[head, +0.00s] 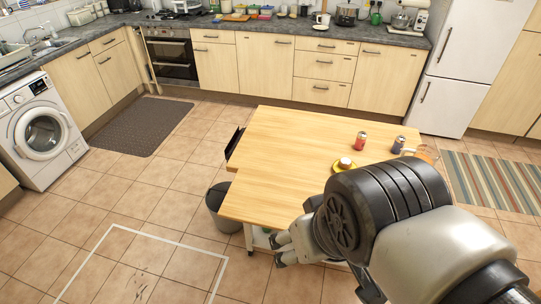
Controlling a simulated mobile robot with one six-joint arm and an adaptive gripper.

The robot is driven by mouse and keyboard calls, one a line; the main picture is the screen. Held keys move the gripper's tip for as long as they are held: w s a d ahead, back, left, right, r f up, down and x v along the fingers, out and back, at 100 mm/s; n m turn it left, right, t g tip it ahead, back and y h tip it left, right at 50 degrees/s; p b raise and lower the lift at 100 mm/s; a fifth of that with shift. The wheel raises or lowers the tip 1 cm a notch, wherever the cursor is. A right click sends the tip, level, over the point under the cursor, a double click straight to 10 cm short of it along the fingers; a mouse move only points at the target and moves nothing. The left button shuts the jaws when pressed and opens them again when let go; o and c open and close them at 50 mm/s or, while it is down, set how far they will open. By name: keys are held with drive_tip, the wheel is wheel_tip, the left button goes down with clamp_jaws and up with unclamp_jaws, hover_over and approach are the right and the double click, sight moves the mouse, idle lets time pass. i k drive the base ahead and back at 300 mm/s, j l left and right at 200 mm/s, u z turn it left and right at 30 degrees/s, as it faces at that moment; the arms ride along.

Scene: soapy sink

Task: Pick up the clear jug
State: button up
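I cannot make out a clear jug in the head view. Small items stand along the far counter (225,29), too small to identify a clear one among them. My arm comes in from the lower right and hides part of the near right side of the wooden table (270,150). My gripper (279,250) shows at the table's near edge, pointing left. Its fingers are partly seen, and I cannot tell whether they are open or shut. No held thing shows at it.
A red can (360,141), a dark can (398,145) and a yellow dish (345,166) stand on the table's right side. A grey bin (222,208) stands at its left. The washing machine (45,130) is far left. Tiled floor lies open at left.

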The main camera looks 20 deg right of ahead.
sight(427, 153)
drive_tip(key=z, duration=1.65)
